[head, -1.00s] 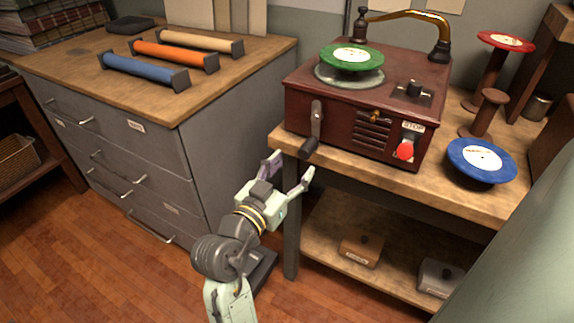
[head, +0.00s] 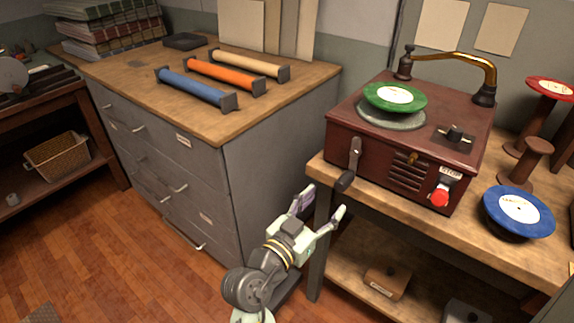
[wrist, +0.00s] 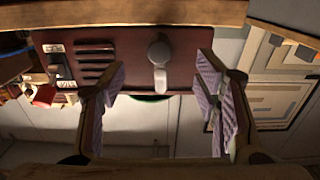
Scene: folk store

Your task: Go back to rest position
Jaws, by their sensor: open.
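My gripper (head: 324,207) is open and empty in the head view. It is in front of the wooden table's left corner, low and near the gap between the table and the grey drawer cabinet. The wrist view also shows my gripper (wrist: 163,95), with its two padded fingers wide apart and nothing between them. Beyond the fingers in the wrist view is the dark red record player box (wrist: 125,55), with its grey crank (wrist: 159,62) between the fingertips. The picture there appears upside down.
The record player (head: 370,150) with a green record (head: 395,97) stands on the wooden table (head: 440,225). A blue record (head: 518,211) lies at right. The grey cabinet (head: 270,170) carries blue, orange and tan rolls. Open wooden floor (head: 110,260) is at left.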

